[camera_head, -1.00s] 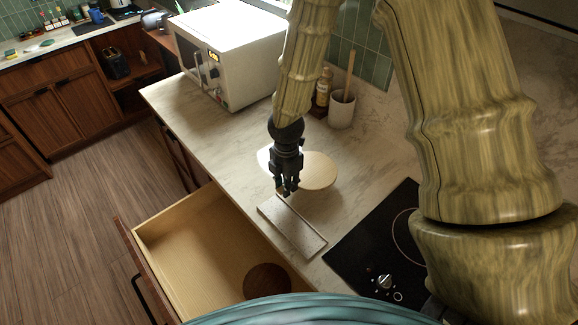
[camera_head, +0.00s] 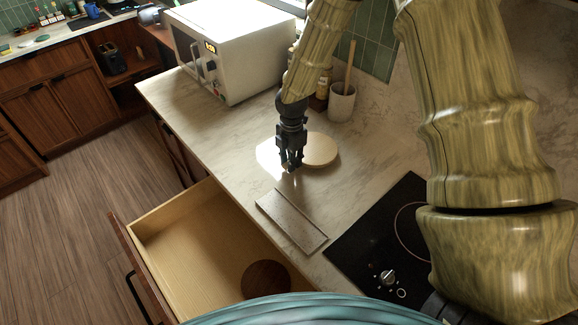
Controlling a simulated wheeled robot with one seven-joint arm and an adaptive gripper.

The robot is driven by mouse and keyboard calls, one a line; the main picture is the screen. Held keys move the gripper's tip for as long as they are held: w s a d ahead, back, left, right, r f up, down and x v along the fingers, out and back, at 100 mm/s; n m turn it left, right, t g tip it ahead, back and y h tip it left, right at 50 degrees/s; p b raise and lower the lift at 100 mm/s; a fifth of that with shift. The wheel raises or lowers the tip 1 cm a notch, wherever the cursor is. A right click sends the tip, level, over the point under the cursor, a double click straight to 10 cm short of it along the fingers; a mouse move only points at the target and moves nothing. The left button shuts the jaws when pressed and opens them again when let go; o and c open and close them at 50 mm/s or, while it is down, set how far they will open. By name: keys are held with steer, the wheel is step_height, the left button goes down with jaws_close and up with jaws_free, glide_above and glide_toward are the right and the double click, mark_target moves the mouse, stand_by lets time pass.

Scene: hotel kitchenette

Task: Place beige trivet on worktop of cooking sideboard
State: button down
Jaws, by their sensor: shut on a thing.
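The beige trivet (camera_head: 321,151) is a round, flat, pale disc over the worktop (camera_head: 215,130) of the cooking sideboard, between the microwave and the hob. Its left part is very bright, and its middle is hidden behind my gripper. My gripper (camera_head: 290,170) points down and is shut on the trivet's near edge. The trivet looks roughly level. I cannot tell whether it touches the worktop or hangs just above it.
A rectangular speckled slab (camera_head: 292,221) lies just nearer than the trivet. A black hob (camera_head: 375,245) is at the right. A white microwave (camera_head: 235,48), a utensil mug (camera_head: 342,103) and a bottle (camera_head: 322,90) stand behind. An open drawer (camera_head: 205,235) holds a round brown thing (camera_head: 266,279).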

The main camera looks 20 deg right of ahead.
steer(key=shift+w+d+f, duration=0.1)
steer(key=shift+f, duration=0.55)
steer(key=shift+r, duration=0.1)
steer(key=c, duration=1.3)
jaws_free()
steer(key=shift+c, duration=0.2)
